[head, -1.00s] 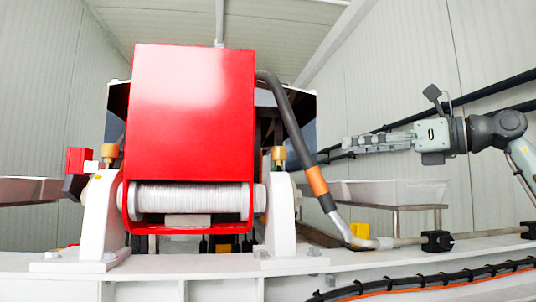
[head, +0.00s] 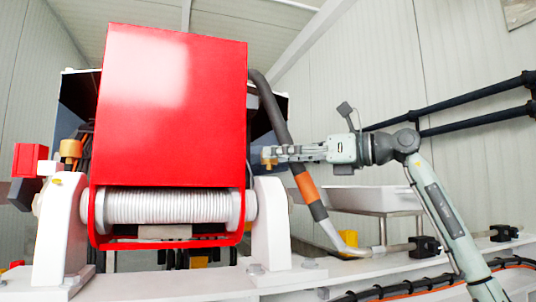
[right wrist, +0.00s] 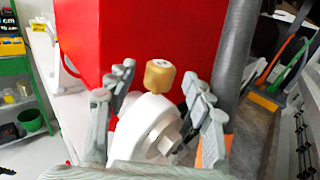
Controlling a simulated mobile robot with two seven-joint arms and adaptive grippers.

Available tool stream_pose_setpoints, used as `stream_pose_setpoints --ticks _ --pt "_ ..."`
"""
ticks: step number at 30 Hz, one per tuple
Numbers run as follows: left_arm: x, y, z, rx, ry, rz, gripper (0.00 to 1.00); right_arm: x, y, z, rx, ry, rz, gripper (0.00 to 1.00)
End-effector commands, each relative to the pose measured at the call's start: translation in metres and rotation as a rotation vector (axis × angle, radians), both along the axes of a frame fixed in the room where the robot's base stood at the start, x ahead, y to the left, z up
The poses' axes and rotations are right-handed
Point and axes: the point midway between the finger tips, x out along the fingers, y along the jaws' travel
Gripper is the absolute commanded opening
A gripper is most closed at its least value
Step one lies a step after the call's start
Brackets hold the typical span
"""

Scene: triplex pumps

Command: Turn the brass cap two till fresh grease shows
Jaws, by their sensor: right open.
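A brass cap (right wrist: 159,73) sits on top of the white bearing stand (right wrist: 145,118) in the right wrist view. In the head view this cap (head: 267,152) shows partly at my right gripper's fingertips, beside the red guard. My right gripper (head: 277,154) is open, with its fingers spread on either side of the cap; I cannot tell whether they touch it. No grease can be made out at the cap. A second brass cap (head: 70,149) stands on the left white stand (head: 62,225). I cannot read which cap is numbered two. My left gripper is out of view.
The large red guard (head: 170,105) stands close left of my right gripper, above a ribbed roller (head: 165,207). A white tray (head: 375,199) is at the right.

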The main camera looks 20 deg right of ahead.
Motion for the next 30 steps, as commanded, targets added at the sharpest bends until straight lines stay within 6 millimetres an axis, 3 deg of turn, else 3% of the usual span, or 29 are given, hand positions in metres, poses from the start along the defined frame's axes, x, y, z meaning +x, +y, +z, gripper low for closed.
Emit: stream_pose_setpoints --ticks 6,16,28,30 --pt "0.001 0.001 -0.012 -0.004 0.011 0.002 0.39 0.017 0.019 0.001 0.001 0.001 0.002 0.52" --pt "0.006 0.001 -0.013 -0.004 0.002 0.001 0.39 0.021 0.022 0.0 0.0 0.0 -0.001 0.52" --pt "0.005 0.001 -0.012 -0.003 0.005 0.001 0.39 0.021 0.022 0.0 0.0 0.0 0.0 0.04" --pt "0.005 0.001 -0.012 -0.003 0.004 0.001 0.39 0.021 0.022 0.0 0.0 0.0 0.0 0.01"
